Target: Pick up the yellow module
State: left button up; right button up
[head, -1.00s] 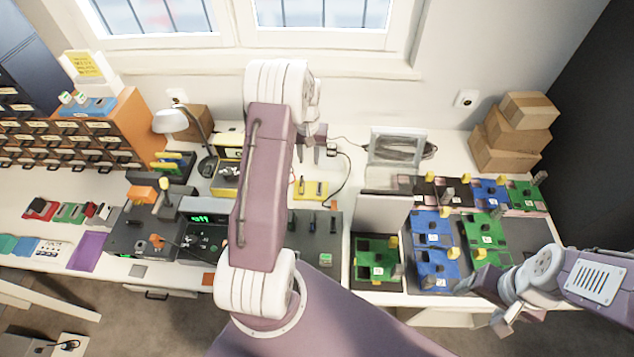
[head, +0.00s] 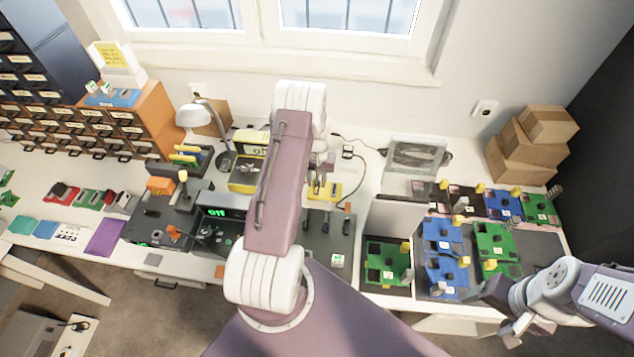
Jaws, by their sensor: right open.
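The yellow module (head: 333,193) lies on the white table, behind the dark equipment panel and just right of my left upper arm link. My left gripper (head: 322,188) points down right at it, and its fingers cover part of the module. I cannot tell whether the fingers touch it or are closed on it. My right gripper (head: 500,308) is open and empty, low at the right near the table's front edge, far from the module.
A dark tray (head: 545,245) with green and blue boards stands at the right. An upright grey panel (head: 395,218) stands left of it. A black cable (head: 352,180) runs beside the module. A desk lamp (head: 192,116) and yellow-topped boxes stand to the left.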

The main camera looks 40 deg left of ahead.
pick_arm(q)
jog(key=shift+f, duration=0.15)
grip_shut()
dwell(1.3)
